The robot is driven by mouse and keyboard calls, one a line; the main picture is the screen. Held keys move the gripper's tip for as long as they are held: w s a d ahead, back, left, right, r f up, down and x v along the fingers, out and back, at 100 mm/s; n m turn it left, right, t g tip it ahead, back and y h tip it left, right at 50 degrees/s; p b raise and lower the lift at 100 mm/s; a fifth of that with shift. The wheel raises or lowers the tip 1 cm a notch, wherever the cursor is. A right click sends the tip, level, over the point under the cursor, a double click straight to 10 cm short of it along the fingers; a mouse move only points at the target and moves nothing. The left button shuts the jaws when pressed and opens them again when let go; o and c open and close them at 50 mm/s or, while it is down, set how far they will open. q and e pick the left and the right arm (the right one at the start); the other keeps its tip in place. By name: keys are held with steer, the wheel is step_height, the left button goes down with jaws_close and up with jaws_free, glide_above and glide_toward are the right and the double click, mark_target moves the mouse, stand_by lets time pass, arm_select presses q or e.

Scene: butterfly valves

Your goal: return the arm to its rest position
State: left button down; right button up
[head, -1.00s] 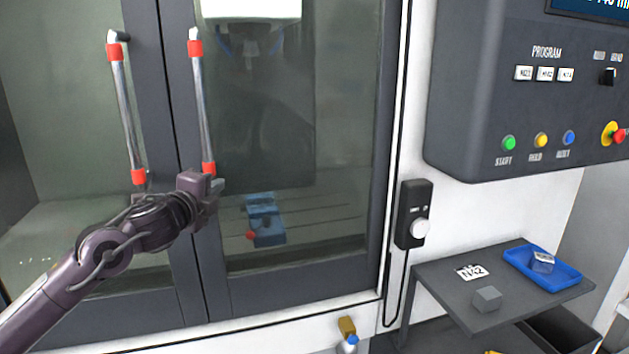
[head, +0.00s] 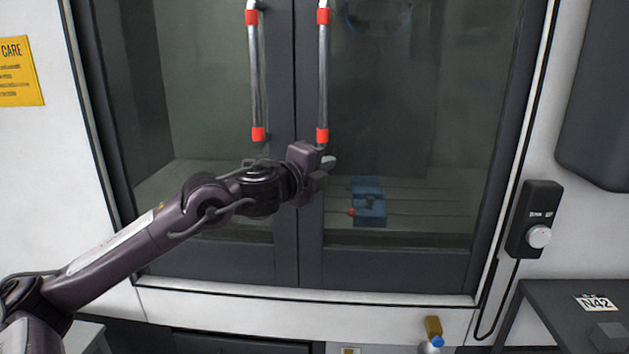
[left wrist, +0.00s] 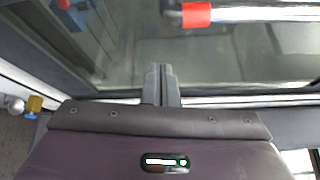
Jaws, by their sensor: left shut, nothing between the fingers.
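My left arm (head: 130,245) reaches in from the lower left in the head view. Its gripper (head: 328,163) is in front of the closed machine doors, just below the lower end of the right door handle (head: 323,80). In the left wrist view the two fingers of the gripper (left wrist: 161,72) lie together, shut, with nothing between them. A handle with a red end (left wrist: 197,15) crosses the top of that view, apart from the fingertips. My right gripper is in neither view.
The left door handle (head: 255,75) hangs beside the right one. Behind the glass is a blue vise (head: 368,190). A black box with a white knob (head: 533,215) is on the right frame. A grey side table (head: 560,310) stands at the lower right. A yellow-and-blue fitting (head: 433,330) sticks out below the doors.

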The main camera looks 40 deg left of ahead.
arm_select(q)
steer(key=s+b, duration=0.1)
steer(key=s, duration=0.1)
steer(key=s+d+b, duration=0.1)
steer(key=s+b, duration=0.1)
steer(key=shift+r, duration=0.1)
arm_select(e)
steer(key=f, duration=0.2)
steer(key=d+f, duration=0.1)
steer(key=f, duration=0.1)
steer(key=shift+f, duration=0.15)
